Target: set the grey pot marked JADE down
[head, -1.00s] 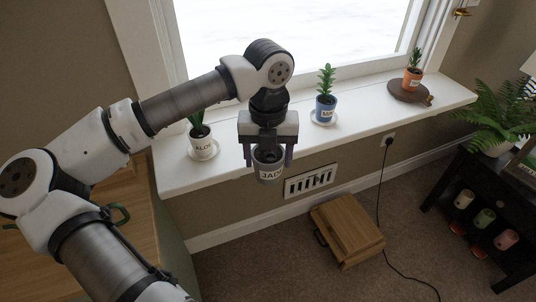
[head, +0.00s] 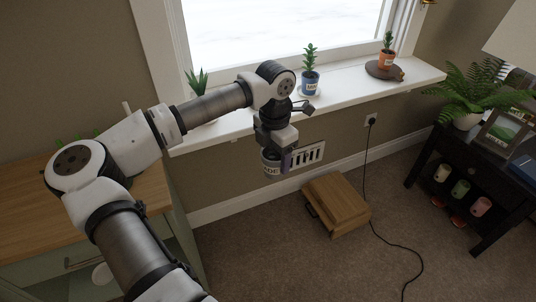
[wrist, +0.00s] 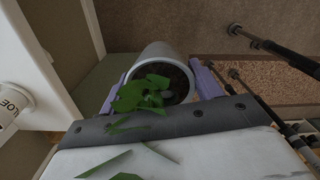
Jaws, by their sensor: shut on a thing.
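The grey pot (head: 269,168) is in my gripper (head: 277,160), in front of and below the window sill's front edge, in the air. Only the end of its label, "DE", shows in the head view. My gripper is shut on it, with a purple finger at its side. In the wrist view the pot (wrist: 163,55) sits between the two purple fingers (wrist: 160,88). It holds dark soil and green leaves, some overlapping the view of the gripper. The pot's base is clear of any surface in the head view.
The white window sill (head: 345,92) bears a blue pot (head: 310,84), a terracotta pot (head: 387,60) on a dark round board, and an aloe (head: 197,80), its pot hidden by my arm. A wooden box (head: 337,203) lies on the carpet below. A wooden counter (head: 40,215) stands left.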

